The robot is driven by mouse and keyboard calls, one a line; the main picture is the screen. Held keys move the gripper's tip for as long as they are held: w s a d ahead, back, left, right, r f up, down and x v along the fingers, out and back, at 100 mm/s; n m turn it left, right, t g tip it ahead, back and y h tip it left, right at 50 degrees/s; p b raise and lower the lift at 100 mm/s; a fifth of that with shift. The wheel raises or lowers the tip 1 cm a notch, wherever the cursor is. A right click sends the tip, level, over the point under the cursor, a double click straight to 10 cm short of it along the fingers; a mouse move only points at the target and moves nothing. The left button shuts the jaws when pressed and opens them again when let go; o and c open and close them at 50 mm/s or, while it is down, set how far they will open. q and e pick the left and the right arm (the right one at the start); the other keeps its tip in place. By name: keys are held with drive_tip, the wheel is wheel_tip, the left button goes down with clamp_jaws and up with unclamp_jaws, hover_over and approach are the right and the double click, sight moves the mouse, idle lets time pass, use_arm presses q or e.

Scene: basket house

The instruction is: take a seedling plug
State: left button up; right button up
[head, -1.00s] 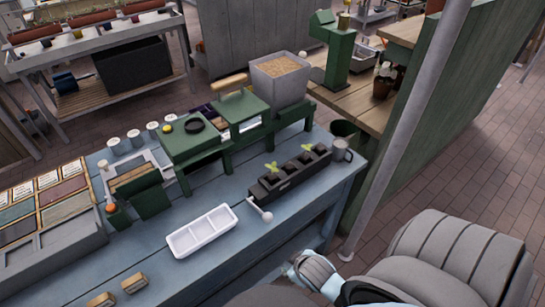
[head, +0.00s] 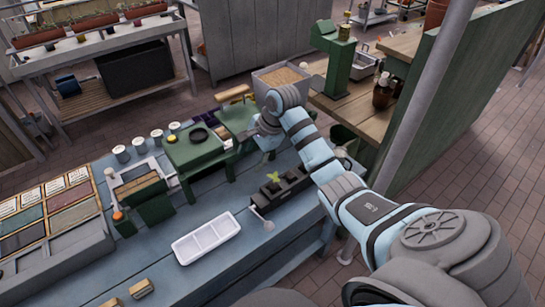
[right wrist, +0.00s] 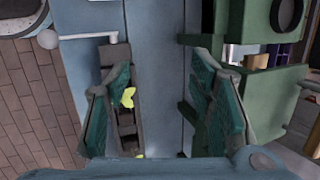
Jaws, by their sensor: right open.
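A dark plug tray (head: 264,200) stands on the blue bench. A green seedling (head: 274,178) shows in it; my right arm hides part of its far end. My right gripper (head: 268,142) is above the bench, just beyond the tray. In the right wrist view, the gripper (right wrist: 160,65) is open with nothing between its fingers. There the tray (right wrist: 126,128) lies below, by the left finger, with a light green seedling (right wrist: 128,97) near that finger. Another seedling (right wrist: 140,156) shows low in that view. My left gripper is not seen.
A white divided tray (head: 206,238) lies left of the plug tray. A green press-like device (head: 195,150) and a grey bin of grain-like material (head: 283,77) stand behind. A metal post (head: 425,90) rises on the right.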

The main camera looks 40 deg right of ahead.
drive_tip(key=s+d+g+h, duration=0.2)
drive_tip(key=s+d, duration=0.2)
drive_tip(key=d, duration=0.2)
drive_tip(key=b, duration=1)
hover_over(273, 185)
drive_tip(key=shift+g, duration=0.3)
drive_tip(key=f, duration=0.8)
drive_tip(key=shift+d+f, duration=0.1)
drive_tip(key=shift+d, duration=0.15)
drive_tip(key=shift+f+b, duration=0.25)
drive_tip(key=shift+b, duration=0.1)
drive_tip(key=f, duration=0.1)
drive_tip(key=f+b, duration=0.1)
drive_tip(key=f, duration=0.1)
drive_tip(key=shift+s+a+f, duration=0.15)
drive_tip(key=shift+a+f, duration=0.1)
drive_tip(key=shift+f, duration=0.45)
drive_tip(key=c, duration=1)
